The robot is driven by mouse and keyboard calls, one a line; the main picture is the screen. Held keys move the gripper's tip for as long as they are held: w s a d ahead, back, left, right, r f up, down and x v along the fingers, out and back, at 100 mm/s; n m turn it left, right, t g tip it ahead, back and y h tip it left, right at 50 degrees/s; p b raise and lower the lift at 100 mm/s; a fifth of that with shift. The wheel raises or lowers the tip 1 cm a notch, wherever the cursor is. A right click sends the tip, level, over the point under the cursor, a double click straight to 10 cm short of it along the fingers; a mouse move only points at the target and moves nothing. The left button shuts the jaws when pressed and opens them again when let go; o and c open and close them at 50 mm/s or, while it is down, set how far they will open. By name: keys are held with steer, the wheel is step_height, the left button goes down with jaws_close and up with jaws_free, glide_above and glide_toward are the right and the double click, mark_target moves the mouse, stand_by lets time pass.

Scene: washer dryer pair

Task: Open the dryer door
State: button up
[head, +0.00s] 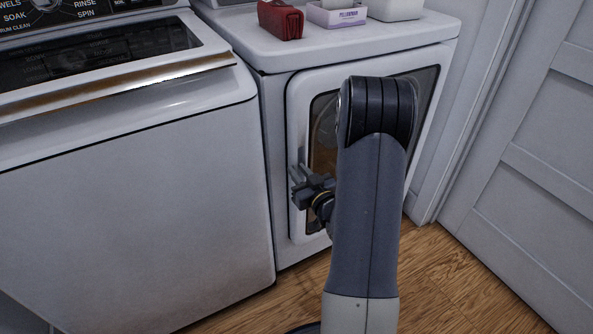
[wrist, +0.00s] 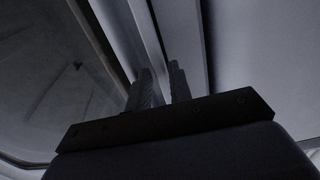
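The dryer (head: 275,150) stands right of the washer. Its door (head: 299,105) has a white frame around a dark glass window and looks closed. My gripper (head: 296,182) is at the door's left edge, low on the frame. My arm covers much of the door's middle and right side. In the wrist view the two gripper fingers (wrist: 159,88) are a little apart and point along the door's edge strip. The door's glass (wrist: 45,75) fills the left of that view. I cannot tell whether the fingers touch the door edge.
The white washer (head: 130,190) fills the left side, close to the dryer. A red pouch (head: 281,20) and a lilac box (head: 337,14) sit on the dryer top. A white panelled door (head: 530,170) is at right. Wood floor (head: 455,275) shows between.

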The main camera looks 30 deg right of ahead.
steer(key=shift+w, duration=0.8)
steer(key=shift+c, duration=0.3)
jaws_close()
